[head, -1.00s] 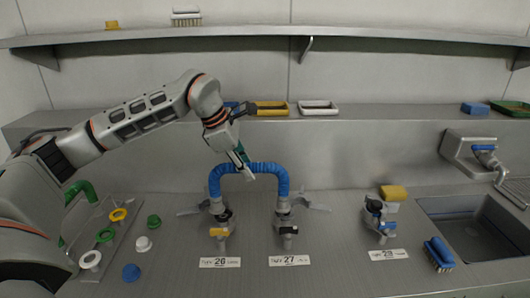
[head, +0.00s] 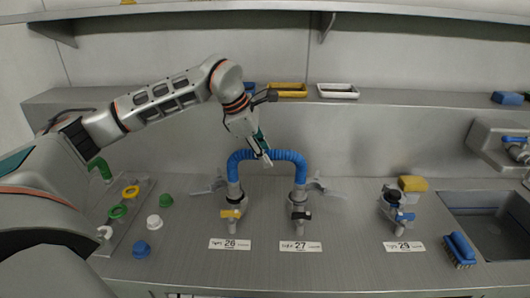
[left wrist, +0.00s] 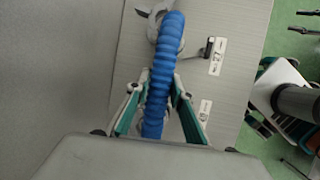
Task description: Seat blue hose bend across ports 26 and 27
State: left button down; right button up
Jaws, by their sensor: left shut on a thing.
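The blue hose bend (head: 273,155) is an upside-down U in the head view, with its two ends down at the port 26 fitting (head: 233,199) and the port 27 fitting (head: 299,202). I cannot tell how deep the ends sit. My left gripper (head: 265,159) is shut on the top of the bend from above. In the left wrist view the hose bend (left wrist: 160,75) runs between the green-padded fingers of the gripper (left wrist: 158,95). Labels 26 (head: 230,244) and 27 (head: 300,246) lie in front of the fittings. My right gripper is out of view.
Port 29 (head: 396,208) stands to the right, beside a yellow sponge (head: 413,184), a blue brush (head: 459,249) and a sink (head: 490,222). Several coloured rings and caps (head: 141,249) lie at the left. A ledge with trays (head: 338,90) runs behind.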

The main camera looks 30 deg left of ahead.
pick_arm(q)
jog(key=shift+r, duration=0.1)
dwell(0.5)
dwell(0.5)
jog(key=shift+f+p, duration=0.4)
dwell(0.4)
jog(key=c, duration=1.7)
grip_release()
jog(key=shift+d, duration=0.1)
jog(key=o, duration=0.6)
jog(key=shift+f, duration=0.15)
